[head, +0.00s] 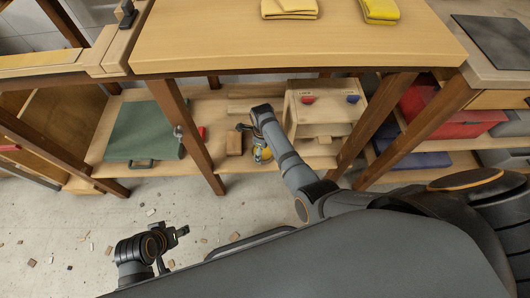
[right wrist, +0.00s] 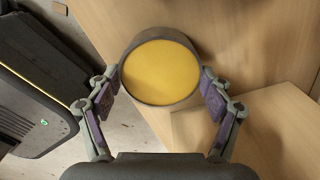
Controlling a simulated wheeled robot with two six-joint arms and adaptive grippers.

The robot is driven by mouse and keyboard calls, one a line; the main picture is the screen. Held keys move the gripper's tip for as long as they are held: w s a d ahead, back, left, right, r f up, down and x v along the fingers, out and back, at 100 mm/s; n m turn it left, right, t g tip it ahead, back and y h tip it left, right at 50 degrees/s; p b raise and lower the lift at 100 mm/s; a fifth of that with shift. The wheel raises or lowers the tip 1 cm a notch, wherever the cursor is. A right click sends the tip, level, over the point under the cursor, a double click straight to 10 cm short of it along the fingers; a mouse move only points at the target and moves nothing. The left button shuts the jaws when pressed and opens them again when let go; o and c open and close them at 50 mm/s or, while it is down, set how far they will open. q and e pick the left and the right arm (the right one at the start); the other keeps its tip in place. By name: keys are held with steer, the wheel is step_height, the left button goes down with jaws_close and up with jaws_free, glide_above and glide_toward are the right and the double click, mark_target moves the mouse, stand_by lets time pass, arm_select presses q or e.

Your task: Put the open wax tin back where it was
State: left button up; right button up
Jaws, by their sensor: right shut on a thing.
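The open wax tin is a round dark tin with a flat yellow fill (right wrist: 162,76). My right gripper (right wrist: 161,82) is shut on it, one finger pad on each side of its wall. In the head view my right arm reaches under the bench to the lower shelf. The tin (head: 266,154) shows there as a small yellow patch beside the right gripper (head: 258,150). In the right wrist view a pale wooden surface lies close behind the tin. Whether the tin touches it I cannot tell. My left gripper (head: 181,232) is low at the left, above the floor, away from the tin.
A brown block (head: 234,144) stands on the shelf left of the tin. A green case (head: 145,130) lies further left. A wooden stand with red and blue pieces (head: 325,108) is to the right. Bench legs (head: 187,130) flank the opening. Small chips litter the floor.

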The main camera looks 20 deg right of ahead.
arm_select(q)
steer(key=shift+w, duration=0.1)
steer(key=shift+f, duration=0.1)
arm_select(e)
steer(key=o, duration=1.7)
steer(key=shift+f, duration=0.15)
step_height(320, 180, up, 9)
steer(key=p, duration=0.4)
steer(key=shift+p, duration=0.3)
arm_select(q)
steer(key=shift+s+a+r+g+y+p, duration=0.2)
steer(key=shift+s+a+r+g+y, duration=0.05)
steer(key=shift+a+r+g, duration=0.35)
steer(key=shift+s+a+r+g+y+p, duration=0.2)
steer(key=shift+a+r+g+y, duration=0.05)
steer(key=shift+a+r+g, duration=0.3)
arm_select(e)
step_height(320, 180, up, 3)
steer(key=shift+r, duration=0.15)
